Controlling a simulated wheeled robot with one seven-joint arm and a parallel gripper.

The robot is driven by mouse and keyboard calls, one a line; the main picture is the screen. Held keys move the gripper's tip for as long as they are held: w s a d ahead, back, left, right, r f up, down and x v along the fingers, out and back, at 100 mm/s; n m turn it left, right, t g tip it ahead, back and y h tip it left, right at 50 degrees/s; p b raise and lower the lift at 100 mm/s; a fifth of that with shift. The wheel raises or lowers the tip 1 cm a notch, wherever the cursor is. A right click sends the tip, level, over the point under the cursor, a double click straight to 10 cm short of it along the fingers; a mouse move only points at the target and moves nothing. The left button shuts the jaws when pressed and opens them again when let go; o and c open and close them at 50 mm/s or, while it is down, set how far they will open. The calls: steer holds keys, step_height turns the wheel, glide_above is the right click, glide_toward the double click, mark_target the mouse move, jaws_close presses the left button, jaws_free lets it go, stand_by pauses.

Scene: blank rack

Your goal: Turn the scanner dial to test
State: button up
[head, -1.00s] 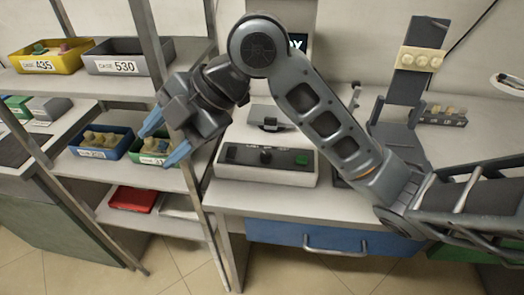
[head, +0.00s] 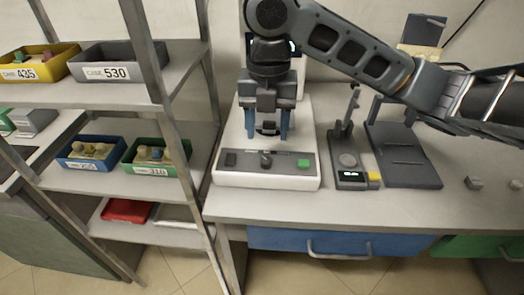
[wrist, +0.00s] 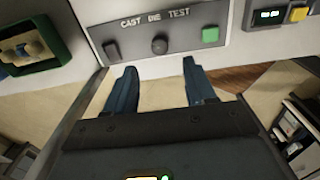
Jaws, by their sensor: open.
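The scanner (head: 225,176) is a white box on the bench with a dark sloped front panel. Its round dark dial (head: 266,159) sits mid-panel, between a dark switch (head: 231,159) and a green button (head: 303,163). In the wrist view the dial (wrist: 159,45) lies under the words CAST, DIE and TEST (wrist: 155,20); its pointer direction is too small to tell. My gripper (head: 266,135) is open and empty, pointing down above the scanner, its blue fingers on either side. In the wrist view the fingertips (wrist: 160,68) are apart from the dial.
A small device (head: 348,180) with a lit display and yellow button stands right of the scanner, beside a dark flat stand (head: 405,165). A shelf post (head: 187,165) rises close on the left. Blue (head: 92,166) and green (head: 157,170) bins sit on the shelf.

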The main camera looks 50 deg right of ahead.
mark_target(266, 159)
step_height(266, 159, down, 8)
steer(key=shift+r+b, duration=0.2)
steer(key=shift+b, duration=0.4)
jaws_close()
